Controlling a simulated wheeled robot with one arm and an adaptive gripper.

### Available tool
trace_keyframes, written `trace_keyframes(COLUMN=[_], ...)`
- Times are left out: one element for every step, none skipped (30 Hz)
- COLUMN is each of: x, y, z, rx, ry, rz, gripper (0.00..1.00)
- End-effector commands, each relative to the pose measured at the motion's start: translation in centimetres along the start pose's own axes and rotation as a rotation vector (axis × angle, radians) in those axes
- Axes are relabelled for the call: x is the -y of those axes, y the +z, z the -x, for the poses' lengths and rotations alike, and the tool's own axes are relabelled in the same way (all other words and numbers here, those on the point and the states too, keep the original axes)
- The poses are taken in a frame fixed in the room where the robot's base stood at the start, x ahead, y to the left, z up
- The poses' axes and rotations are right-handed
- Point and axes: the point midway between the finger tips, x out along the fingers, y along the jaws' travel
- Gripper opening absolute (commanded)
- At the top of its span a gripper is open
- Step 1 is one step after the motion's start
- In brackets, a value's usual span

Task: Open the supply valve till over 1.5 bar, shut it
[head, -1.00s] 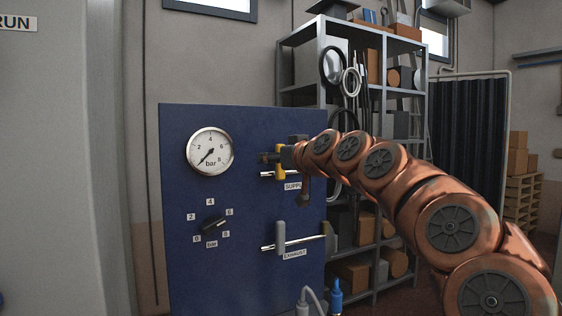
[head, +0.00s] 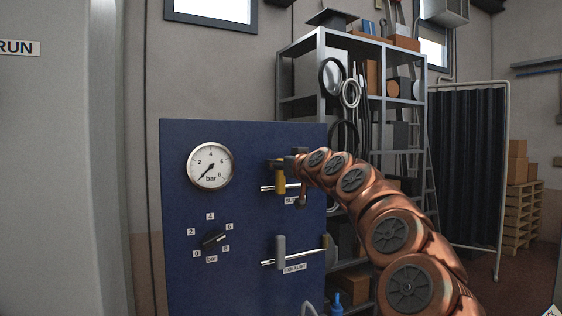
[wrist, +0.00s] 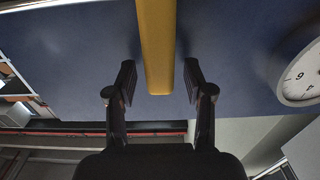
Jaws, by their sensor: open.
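The supply valve's yellow handle (head: 280,181) stands upright across its short silver pipe on a blue panel (head: 180,280). My gripper (head: 277,162) is at the handle's upper part in the head view. In the wrist view my gripper (wrist: 157,82) is open, with the yellow handle (wrist: 157,45) between its two fingers and a gap on each side. The pressure gauge (head: 210,166) has its needle pointing down-left, at the low end of the scale. The gauge (wrist: 300,78) also shows partly at the right of the wrist view. My gripper partly hides the supply valve.
The exhaust valve's grey handle (head: 280,252) stands upright below the supply valve. A black selector knob (head: 213,240) with a bar scale sits under the gauge. A metal shelf (head: 300,85) with boxes and hoses stands behind the panel at right. A grey cabinet (head: 50,170) is at left.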

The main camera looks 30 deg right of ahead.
Motion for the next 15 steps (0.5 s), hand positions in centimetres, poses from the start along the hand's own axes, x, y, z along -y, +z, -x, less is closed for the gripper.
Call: trace_keyframes(x=[0.05, 0.05, 0.06, 0.05, 0.05, 0.05, 0.04, 0.04, 0.04, 0.04, 0.04, 0.03, 0.03, 0.02, 0.02], y=[-0.05, -0.06, -0.06, -0.05, -0.06, -0.06, -0.06, -0.06, -0.07, -0.06, -0.07, -0.07, -0.08, -0.08, -0.08], z=[-0.24, -0.32, -0.4, -0.44, -0.46, -0.47, -0.47, -0.47, -0.46, -0.46, -0.45, -0.45, -0.44, -0.44, -0.44], rx=[0.0, 0.0, -0.001, -0.001, -0.001, -0.001, -0.001, -0.001, -0.002, -0.001, -0.001, -0.001, -0.002, -0.002, -0.002], ry=[-0.001, -0.001, -0.001, -0.001, -0.001, 0.0, 0.0, 0.0, 0.0, 0.0, 0.0, 0.0, 0.0, 0.0, 0.0], rz=[0.0, 0.0, 0.0, 0.0, 0.0, 0.0, 0.0, 0.0, 0.0, 0.0, 0.0, 0.0, 0.0, 0.0, 0.0], gripper=[0.52, 0.52, 0.52, 0.52, 0.52, 0.52, 0.52, 0.52, 0.52, 0.52, 0.52, 0.52, 0.49, 0.46, 0.42])
